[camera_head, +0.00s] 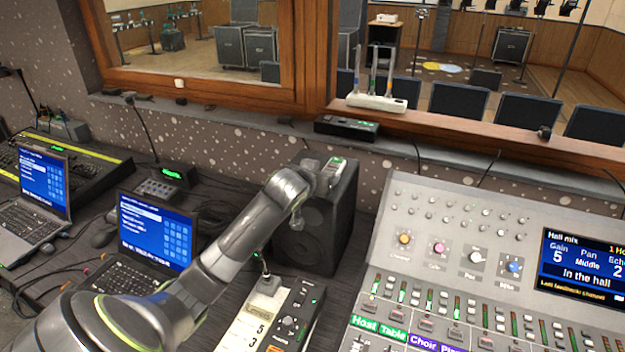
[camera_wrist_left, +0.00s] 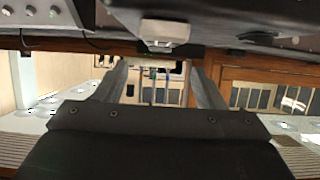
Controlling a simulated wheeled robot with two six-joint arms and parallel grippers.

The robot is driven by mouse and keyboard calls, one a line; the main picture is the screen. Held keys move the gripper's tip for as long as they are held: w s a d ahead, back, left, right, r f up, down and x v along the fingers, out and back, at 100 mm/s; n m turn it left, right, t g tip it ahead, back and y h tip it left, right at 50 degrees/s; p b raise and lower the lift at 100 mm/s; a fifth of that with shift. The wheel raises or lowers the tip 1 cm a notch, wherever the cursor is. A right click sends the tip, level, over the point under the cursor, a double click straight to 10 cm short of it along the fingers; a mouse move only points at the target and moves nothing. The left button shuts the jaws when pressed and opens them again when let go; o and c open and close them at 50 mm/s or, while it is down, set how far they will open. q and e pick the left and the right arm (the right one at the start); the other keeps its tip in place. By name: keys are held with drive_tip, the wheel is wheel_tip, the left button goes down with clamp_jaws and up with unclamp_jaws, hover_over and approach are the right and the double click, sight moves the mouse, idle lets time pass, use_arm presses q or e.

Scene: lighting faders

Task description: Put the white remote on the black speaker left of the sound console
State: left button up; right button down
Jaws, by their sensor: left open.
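The black speaker (camera_head: 318,228) stands upright left of the sound console (camera_head: 450,230). A small pale device with a green display, likely the white remote (camera_head: 336,164), shows at the top of the speaker, partly behind my arm. In the left wrist view, a white block (camera_wrist_left: 165,32), likely the same remote, lies at a dark edge, beyond the fingers and not between them. My left gripper (camera_wrist_left: 160,75) is open, its two fingers apart with nothing held. In the head view my left arm reaches over the desk to the speaker top; its fingers cannot be made out. My right gripper is not in view.
Two laptops (camera_head: 155,225) (camera_head: 45,180) stand left on the desk. A panel with a gooseneck (camera_head: 290,310) lies before the speaker. A black box (camera_head: 346,128) and a white rack with upright sticks (camera_head: 376,101) are behind it, near the window ledge.

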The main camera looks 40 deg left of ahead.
use_arm(q)
drive_tip(key=v, duration=0.5)
idle(0.5)
drive_tip(key=shift+f, duration=0.15)
